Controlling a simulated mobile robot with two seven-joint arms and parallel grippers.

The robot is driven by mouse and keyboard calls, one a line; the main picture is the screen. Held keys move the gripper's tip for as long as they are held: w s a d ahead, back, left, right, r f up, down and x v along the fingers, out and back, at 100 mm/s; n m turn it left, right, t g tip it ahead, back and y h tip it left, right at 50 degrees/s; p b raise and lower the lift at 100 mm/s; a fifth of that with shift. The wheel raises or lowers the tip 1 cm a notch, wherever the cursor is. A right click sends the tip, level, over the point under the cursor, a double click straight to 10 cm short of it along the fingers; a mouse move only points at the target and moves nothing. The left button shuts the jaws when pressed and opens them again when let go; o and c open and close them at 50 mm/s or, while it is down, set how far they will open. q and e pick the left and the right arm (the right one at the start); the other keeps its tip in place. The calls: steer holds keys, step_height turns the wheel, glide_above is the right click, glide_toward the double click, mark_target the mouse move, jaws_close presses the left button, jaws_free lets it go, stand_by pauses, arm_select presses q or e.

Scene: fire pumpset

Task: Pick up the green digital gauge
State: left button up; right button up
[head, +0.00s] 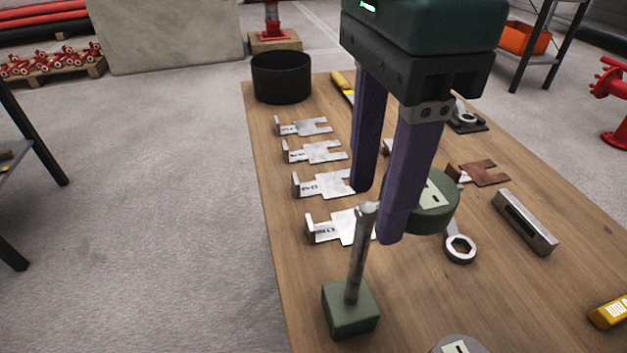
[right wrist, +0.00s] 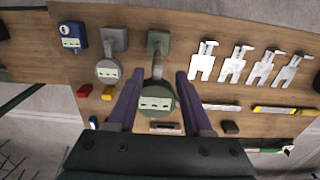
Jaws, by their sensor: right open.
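The green digital gauge has a round green head (head: 435,207) with a pale display, and a metal rod rising from a green block base (head: 350,310). It stands upright on the wooden table. My right gripper (head: 375,214) is open, its purple fingers pointing down at the gauge. In the head view the nearer finger covers part of the head and its joint with the rod. In the right wrist view the gauge head (right wrist: 157,103) shows between the two spread fingers (right wrist: 160,72); I cannot tell whether they touch it. My left gripper is not in view.
A grey gauge (right wrist: 108,70) and a blue gauge (right wrist: 70,38) stand beside the green one. Several metal plates (head: 320,184) line the table's left side. A ring wrench (head: 460,248), slotted steel block (head: 525,222) and rusty plate (head: 484,172) lie right. A black bin (head: 281,78) stands behind.

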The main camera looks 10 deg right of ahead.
mark_target(364, 233)
steer(key=f, duration=0.5)
steer(key=shift+s+a+b, duration=0.2)
steer(key=shift+b, duration=0.15)
jaws_close()
stand_by(1.0)
